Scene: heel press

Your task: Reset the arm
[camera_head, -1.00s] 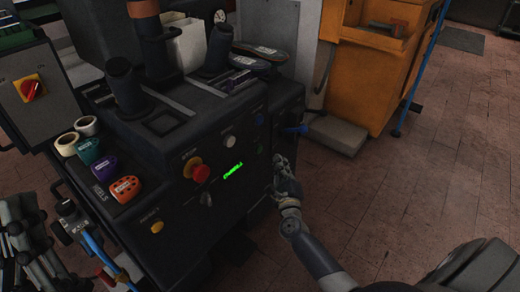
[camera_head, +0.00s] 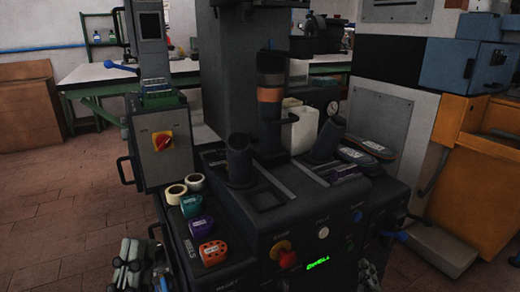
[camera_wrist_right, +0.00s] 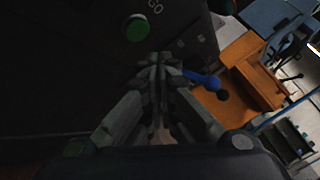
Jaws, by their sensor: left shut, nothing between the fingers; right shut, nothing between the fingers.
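The dark heel press (camera_head: 345,205) fills the middle of the head view, with a red stop knob (camera_head: 280,250) and a green lit display (camera_head: 317,259) on its front. My right gripper (camera_head: 368,272) is at the bottom edge, in front of the press's right side, only partly in view. In the right wrist view it (camera_wrist_right: 158,62) has its fingers together, with nothing between them, apart from the dark panel and just below a green button (camera_wrist_right: 138,28). My left gripper (camera_head: 130,258) is at the lower left, shut and empty, left of the press's side shelf.
Colored blocks and tape rolls (camera_head: 175,194) lie on the press's left shelf. A grey box with a red switch (camera_head: 162,141) stands at left. Floor (camera_head: 60,215) is clear at left.

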